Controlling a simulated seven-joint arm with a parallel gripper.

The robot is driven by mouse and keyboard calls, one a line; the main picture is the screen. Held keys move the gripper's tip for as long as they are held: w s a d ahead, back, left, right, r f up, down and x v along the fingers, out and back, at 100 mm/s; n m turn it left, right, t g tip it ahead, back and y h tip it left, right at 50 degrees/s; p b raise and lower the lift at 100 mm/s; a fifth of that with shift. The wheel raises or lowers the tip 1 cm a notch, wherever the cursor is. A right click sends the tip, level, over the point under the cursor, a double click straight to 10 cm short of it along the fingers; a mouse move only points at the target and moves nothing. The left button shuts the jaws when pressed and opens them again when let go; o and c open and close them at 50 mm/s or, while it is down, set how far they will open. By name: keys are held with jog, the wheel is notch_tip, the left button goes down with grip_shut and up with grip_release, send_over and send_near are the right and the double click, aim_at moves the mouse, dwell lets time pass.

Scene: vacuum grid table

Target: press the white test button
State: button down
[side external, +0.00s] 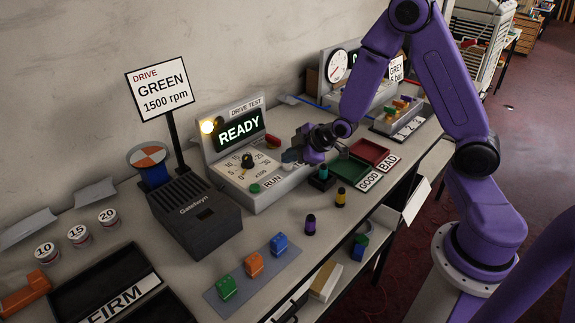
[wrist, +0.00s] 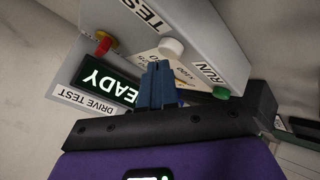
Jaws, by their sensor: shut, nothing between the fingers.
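The drive test box (side external: 285,181) stands on the table with a lit READY display. Its white test button (wrist: 171,48) sits on the sloped panel beside the TEST label in the wrist view. My gripper (wrist: 157,66) is shut and empty, its blue fingertips just below the white button in that picture; I cannot tell if they touch it. In the side view my gripper (side external: 294,156) is at the right end of the panel, where it partly hides the buttons.
A dark Geislwyn unit (side external: 196,213) stands left of the box. Green and red trays (side external: 369,151) lie to the right. Small coloured pieces stand in front.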

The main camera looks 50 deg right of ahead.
aim_at(290, 167)
jog(key=shift+f, duration=0.5)
dwell(0.7)
jog(key=shift+r, duration=0.95)
jog(key=shift+r, duration=0.1)
jog(key=shift+r, duration=2.4)
jog(key=s+a+r+g, duration=0.1)
jog(key=s+a+g, duration=0.15)
jog(key=s, duration=0.45)
jog(key=s+a+r+n+g, duration=0.15)
jog(key=s+a, duration=0.25)
jog(key=s, duration=0.4)
jog(key=s+a+r+m+g, duration=0.1)
jog(key=s+a+g, duration=0.25)
jog(key=s, duration=0.35)
jog(key=s+d+r+g+h, duration=0.1)
jog(key=s+d+r, duration=0.1)
jog(key=s, duration=0.8)
jog(key=shift+d+n+h, duration=0.3)
jog(key=shift+d+n, duration=0.05)
jog(key=shift+d, duration=0.4)
